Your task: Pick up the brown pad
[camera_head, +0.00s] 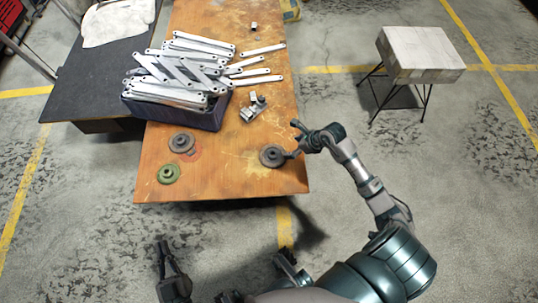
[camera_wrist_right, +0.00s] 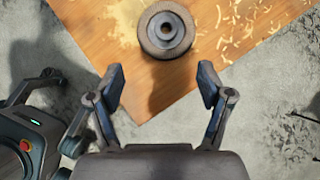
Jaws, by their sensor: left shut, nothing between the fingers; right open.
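A round, stepped grey-brown pad (camera_head: 271,155) lies near the front right corner of the wooden table. It also shows in the right wrist view (camera_wrist_right: 166,30), with a hub and central hole. A dark grey-brown pad (camera_head: 181,143) and a green pad (camera_head: 168,173) lie further left. I cannot tell for certain which one is called brown. My right gripper (camera_head: 292,139) is open and empty beside the right-hand pad; in the wrist view its fingers (camera_wrist_right: 161,80) are spread, with the pad beyond the tips. My left gripper (camera_head: 162,257) is shut and empty, off the table's front edge.
A dark bin (camera_head: 180,117) heaped with galvanized brackets (camera_head: 180,70) stands on the wooden table (camera_head: 225,165). Loose brackets and small metal parts (camera_head: 252,110) lie to its right. A stool (camera_head: 420,55) stands on the floor at right. The table's front middle is clear.

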